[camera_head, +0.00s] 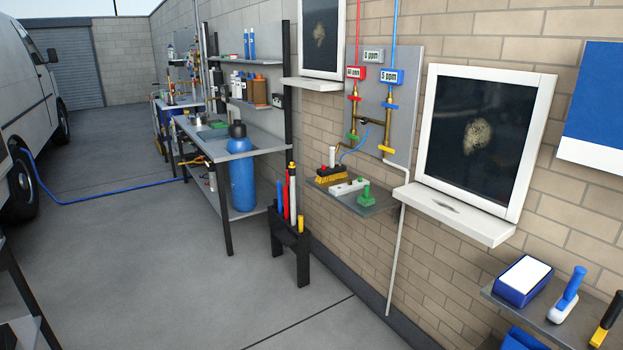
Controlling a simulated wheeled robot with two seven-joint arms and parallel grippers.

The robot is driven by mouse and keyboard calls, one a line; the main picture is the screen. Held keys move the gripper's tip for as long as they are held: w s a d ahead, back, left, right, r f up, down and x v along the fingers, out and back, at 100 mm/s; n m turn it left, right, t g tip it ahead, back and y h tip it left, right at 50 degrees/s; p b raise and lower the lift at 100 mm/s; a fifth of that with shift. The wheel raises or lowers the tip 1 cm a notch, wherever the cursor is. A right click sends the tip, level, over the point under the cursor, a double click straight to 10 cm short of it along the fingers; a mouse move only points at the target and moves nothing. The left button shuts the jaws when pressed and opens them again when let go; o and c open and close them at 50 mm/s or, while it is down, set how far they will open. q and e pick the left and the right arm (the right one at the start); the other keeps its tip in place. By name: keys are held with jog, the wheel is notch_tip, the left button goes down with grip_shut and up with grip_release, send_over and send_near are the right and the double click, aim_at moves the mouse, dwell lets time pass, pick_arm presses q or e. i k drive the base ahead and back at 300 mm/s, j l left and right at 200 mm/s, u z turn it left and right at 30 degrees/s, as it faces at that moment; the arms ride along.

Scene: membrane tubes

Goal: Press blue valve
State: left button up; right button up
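The blue valve (390,106) is a small blue handle on the right brass pipe of the grey wall panel (427,75). A yellow handle (386,149) is lower on the same pipe. On the left pipe are a red handle (354,98) and a green handle (351,136), under a red-framed display (356,72). Neither of my grippers shows in the head view, so nothing touches the valve here.
A small shelf (375,207) with a brush and a green-handled tool juts out below the panel. A white-framed window (480,140) with a sill is to its right. A black rack (290,238) of tubes stands on the floor. The concrete floor at left is mostly clear.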

aim_at(384, 104)
jog(key=i+j+z, duration=0.15)
jog(key=i, duration=0.4)
jog(key=i+j+z, duration=0.2)
jog(key=i+j, duration=0.15)
jog(key=i, duration=0.15)
